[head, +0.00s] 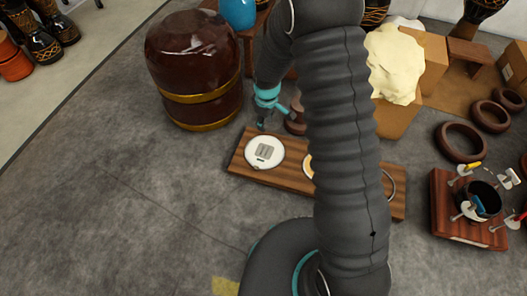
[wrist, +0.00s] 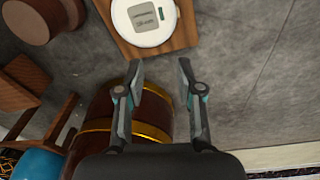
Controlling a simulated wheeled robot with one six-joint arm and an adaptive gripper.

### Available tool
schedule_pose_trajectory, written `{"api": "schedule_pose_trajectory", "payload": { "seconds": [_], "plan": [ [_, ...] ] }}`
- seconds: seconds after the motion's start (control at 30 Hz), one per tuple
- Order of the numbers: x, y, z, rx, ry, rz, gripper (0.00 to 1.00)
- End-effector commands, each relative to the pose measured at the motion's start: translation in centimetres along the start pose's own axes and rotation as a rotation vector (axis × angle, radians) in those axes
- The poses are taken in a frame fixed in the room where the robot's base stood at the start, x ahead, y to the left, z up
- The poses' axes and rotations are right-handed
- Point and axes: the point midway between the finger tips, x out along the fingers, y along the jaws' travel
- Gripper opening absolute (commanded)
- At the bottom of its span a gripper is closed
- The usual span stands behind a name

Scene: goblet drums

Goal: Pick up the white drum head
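The white drum head (head: 264,152) is a round white disc with a grey square marking. It lies on the left end of a low wooden board (head: 238,161). In the wrist view the drum head (wrist: 162,34) is at the top centre, on the board's end (wrist: 186,38). My gripper (wrist: 161,70) is open and empty, its two fingertips apart and short of the disc in the picture. In the head view my gripper (head: 262,124) hangs just behind the drum head, and its fingers are small there. My arm hides the middle of the board.
A large dark brown barrel drum (head: 195,68) with gold bands stands behind and left of the board. A blue pot (head: 238,12) is at the back. A cream sack (head: 395,62), brown rings (head: 461,142) and a tool-holding block (head: 466,236) are at the right. Floor in front is clear.

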Motion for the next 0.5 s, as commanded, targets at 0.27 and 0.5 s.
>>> {"api": "schedule_pose_trajectory", "payload": {
  "seconds": [0.27, 0.5],
  "plan": [
    [10.7, -2.2, -0.8, -0.158, -0.051, -0.052, 0.36],
    [14.4, -3.1, -0.8, -0.210, -0.063, -0.066, 0.36]
  ]
}}
